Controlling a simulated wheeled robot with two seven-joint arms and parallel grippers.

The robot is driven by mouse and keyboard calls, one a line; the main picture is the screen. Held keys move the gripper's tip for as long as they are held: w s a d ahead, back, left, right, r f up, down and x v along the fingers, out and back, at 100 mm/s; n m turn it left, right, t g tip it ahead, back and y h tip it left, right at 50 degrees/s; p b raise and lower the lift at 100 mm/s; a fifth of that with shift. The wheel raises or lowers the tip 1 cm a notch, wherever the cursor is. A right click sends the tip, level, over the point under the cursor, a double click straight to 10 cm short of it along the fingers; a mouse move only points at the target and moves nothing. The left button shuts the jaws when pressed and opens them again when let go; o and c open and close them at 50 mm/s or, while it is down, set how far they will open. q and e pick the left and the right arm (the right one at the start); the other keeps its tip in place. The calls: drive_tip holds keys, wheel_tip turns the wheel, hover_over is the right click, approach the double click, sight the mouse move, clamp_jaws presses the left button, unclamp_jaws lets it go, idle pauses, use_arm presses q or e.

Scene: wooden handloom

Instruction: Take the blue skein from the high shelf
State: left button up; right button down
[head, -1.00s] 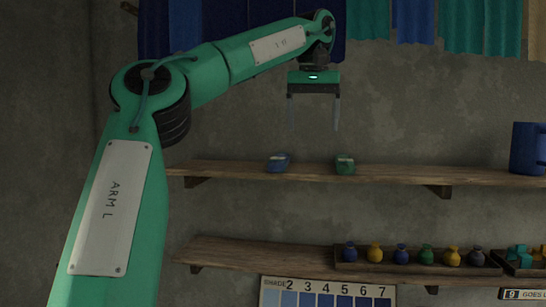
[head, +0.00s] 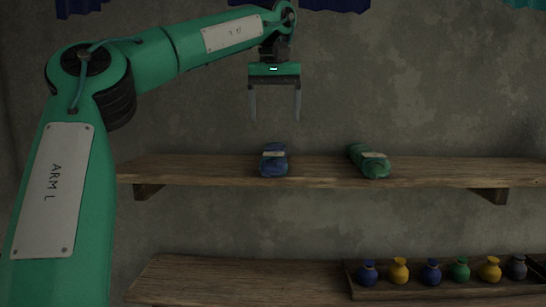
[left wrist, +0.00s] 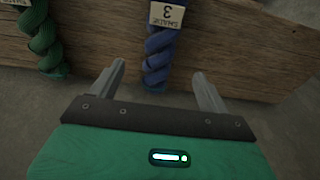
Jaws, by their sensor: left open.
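The blue skein (head: 274,160) lies on the high shelf (head: 430,174), end toward me, with a pale label band. In the left wrist view the blue skein (left wrist: 160,48) shows its twisted strands and a tag reading "SHADE 3", and its end overhangs the shelf edge. My left gripper (head: 274,118) is open and empty, fingers pointing down, above the blue skein and apart from it. In the left wrist view its fingers (left wrist: 160,82) appear on either side of the skein's line. My right gripper is not in view.
A green skein (head: 370,162) lies on the same shelf to the right of the blue one; it also shows in the left wrist view (left wrist: 46,38). A lower shelf (head: 230,280) holds a tray (head: 440,288) of several small coloured jars. Dark blue cloth (head: 335,4) hangs above.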

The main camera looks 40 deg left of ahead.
sight(274, 149)
use_arm(q)
drive_tip(key=f, duration=0.3)
drive_tip(key=a+f, duration=0.1)
drive_tip(key=f, duration=0.1)
drive_tip(key=shift+w+a+f+p, duration=0.1)
drive_tip(key=shift+w+p, duration=0.2)
drive_tip(key=shift+w, duration=0.05)
drive_tip(key=shift+f, duration=0.2)
drive_tip(key=shift+d+f+p, duration=0.25)
drive_tip(key=shift+f+p, duration=0.7)
drive_tip(key=shift+p, duration=0.15)
drive_tip(key=shift+w+a+f+p, duration=0.1)
drive_tip(key=shift+a+f+p, duration=0.1)
drive_tip(key=shift+f, duration=0.4)
drive_tip(key=shift+w+a+f+p, duration=0.1)
drive_tip(key=shift+f+p, duration=0.1)
drive_tip(key=shift+f, duration=0.4)
drive_tip(key=shift+w+a+f, duration=0.1)
drive_tip(key=shift+f, duration=0.3)
drive_tip(key=shift+d, duration=0.2)
drive_tip(key=shift+c, duration=0.6)
drive_tip(key=shift+r, duration=0.1)
drive_tip(key=c, duration=1)
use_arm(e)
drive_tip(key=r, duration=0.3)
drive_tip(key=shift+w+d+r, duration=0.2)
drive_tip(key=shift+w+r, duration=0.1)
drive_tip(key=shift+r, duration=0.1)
